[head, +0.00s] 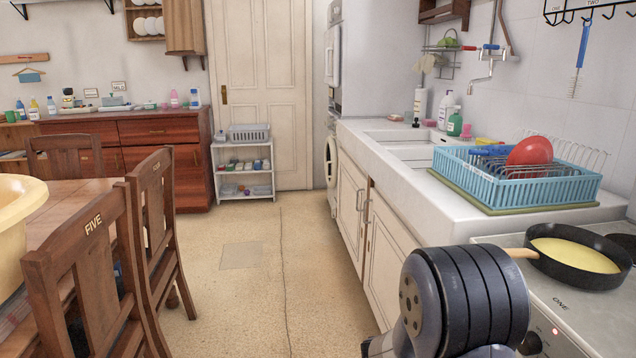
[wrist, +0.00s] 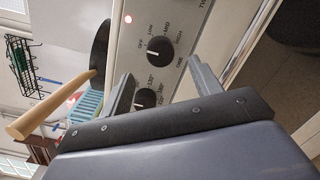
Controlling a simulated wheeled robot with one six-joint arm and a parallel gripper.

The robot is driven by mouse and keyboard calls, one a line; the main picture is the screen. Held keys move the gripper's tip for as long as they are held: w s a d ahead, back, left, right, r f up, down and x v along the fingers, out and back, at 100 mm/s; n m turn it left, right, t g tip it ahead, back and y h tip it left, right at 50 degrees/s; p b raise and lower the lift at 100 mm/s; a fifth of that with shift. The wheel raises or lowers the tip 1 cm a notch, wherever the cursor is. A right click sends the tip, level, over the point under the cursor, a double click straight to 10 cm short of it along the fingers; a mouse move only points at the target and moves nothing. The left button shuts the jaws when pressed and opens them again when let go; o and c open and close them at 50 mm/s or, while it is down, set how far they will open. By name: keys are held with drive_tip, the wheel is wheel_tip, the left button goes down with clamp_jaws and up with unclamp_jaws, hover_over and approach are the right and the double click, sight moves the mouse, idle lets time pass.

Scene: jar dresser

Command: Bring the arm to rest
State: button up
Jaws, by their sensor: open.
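My gripper (wrist: 160,70) shows in the wrist view with its two fingers apart and nothing between them. Its fingers point at the stove's front panel (wrist: 185,25), with one dark knob (wrist: 160,52) between the tips and a lower knob (wrist: 145,98) partly behind the left finger. I cannot tell whether the fingers touch the panel. In the head view, part of my arm (head: 465,300) shows low at the right in front of the counter and stove; my fingers are not visible there.
A blue dish rack (head: 520,185) stands on the counter. Chairs (head: 88,265) and a table are at the left. The middle floor (head: 255,285) is clear.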

drive_tip(key=shift+a, duration=2.15)
